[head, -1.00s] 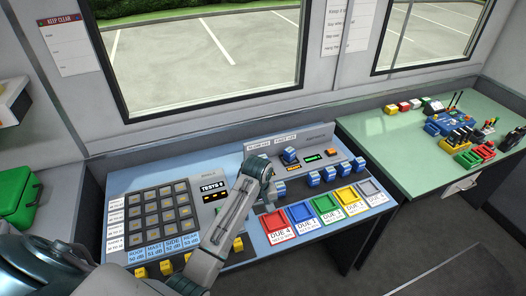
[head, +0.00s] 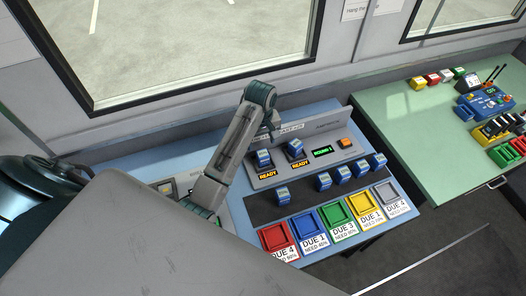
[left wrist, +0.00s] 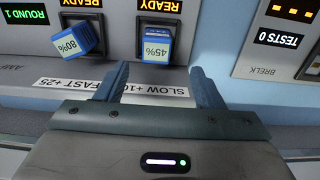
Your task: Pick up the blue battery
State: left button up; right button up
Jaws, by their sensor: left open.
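Two blue batteries stand in the charger (head: 268,180) on the console: one at the left slot (head: 264,156), one at the right slot (head: 295,147). Both slots read READY. In the left wrist view, upside down, the SLOW slot's battery (left wrist: 155,45) reads 45% and the FAST slot's battery (left wrist: 72,41) reads 80%. My left gripper (left wrist: 160,76) is open and empty, its fingers pointing towards the 45% battery, which lies roughly between and beyond their tips. The right gripper is not in view.
Several more blue batteries stand in a row, one of them here (head: 323,181). In front are red (head: 274,237), blue (head: 305,222), green (head: 338,210), yellow and grey trays. A green table (head: 410,130) with other devices stands right. A large grey shape hides the lower left.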

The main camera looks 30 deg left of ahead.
aim_at(263, 153)
pick_arm(q)
notch_tip(263, 153, down, 2)
jog(key=shift+s+d+f+p, duration=0.1)
jog(key=shift+s+p, duration=0.05)
jog(key=shift+p, duration=0.25)
jog(key=shift+f, duration=0.35)
jog(key=f+p, duration=0.2)
jog(key=shift+w+d+f, duration=0.1)
jog(key=shift+w+f, duration=0.2)
notch_tip(263, 153, down, 2)
jog(key=shift+f+p, duration=0.1)
jog(key=shift+p, duration=0.25)
jog(key=shift+f, duration=0.35)
jog(key=c, duration=1.1)
jog(key=shift+c, duration=0.3)
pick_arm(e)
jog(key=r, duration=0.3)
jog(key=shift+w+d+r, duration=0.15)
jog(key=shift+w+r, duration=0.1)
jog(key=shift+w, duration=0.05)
